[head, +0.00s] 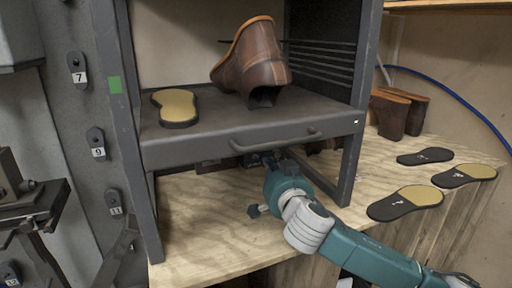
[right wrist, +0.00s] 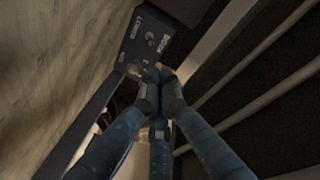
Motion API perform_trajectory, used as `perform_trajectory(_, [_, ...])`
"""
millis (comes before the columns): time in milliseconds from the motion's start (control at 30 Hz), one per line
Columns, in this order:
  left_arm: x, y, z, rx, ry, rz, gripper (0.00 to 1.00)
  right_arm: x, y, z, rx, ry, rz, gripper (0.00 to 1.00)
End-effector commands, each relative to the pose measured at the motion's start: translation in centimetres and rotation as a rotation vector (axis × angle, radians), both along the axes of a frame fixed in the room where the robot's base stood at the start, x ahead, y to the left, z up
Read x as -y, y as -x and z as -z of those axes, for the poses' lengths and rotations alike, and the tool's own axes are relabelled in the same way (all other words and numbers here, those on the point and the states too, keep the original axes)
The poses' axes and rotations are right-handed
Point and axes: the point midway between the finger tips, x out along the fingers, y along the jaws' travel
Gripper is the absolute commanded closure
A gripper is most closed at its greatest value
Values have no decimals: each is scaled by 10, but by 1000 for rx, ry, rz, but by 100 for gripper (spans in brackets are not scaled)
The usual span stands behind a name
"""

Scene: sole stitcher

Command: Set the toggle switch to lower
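In the right wrist view a dark control panel (right wrist: 146,34) with small white lettering and small round fittings lies just beyond my fingertips. My left gripper is out of view.
A brown boot (head: 252,62) and a tan-topped sole (head: 177,107) rest on the shelf. The shelf's metal legs (head: 343,172) flank my right gripper. Several loose soles (head: 405,203) and brown boots (head: 392,112) are on the wooden bench (head: 205,220) at right.

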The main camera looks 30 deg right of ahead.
Motion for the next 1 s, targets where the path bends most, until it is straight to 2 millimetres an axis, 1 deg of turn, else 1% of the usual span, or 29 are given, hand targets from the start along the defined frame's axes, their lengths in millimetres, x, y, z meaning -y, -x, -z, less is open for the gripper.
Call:
perform_trajectory(33, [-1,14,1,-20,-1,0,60,0,0,0,0,0,0,100])
perform_trajectory(100, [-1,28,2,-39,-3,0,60,0,0,0,0,0,0,100])
perform_trajectory(233, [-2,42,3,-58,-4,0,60,0,0,0,0,0,0,100])
perform_trajectory(367, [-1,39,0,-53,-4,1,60,2,-4,-1,0,0,2,100])
perform_trajectory(433, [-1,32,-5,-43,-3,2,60,3,-10,-2,0,1,1,100])
perform_trajectory(567, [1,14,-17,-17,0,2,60,9,-31,-2,-2,1,4,100])
perform_trajectory(600, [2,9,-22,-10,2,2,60,10,-38,-3,0,0,4,100])
perform_trajectory(667, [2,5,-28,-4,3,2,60,13,-49,-2,-1,1,3,100])
perform_trajectory(800, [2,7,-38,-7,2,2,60,19,-73,0,-1,1,3,100])
perform_trajectory(900, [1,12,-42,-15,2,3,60,21,-85,3,-1,0,2,100])
perform_trajectory(1000, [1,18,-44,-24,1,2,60,23,-93,4,-1,0,1,100])
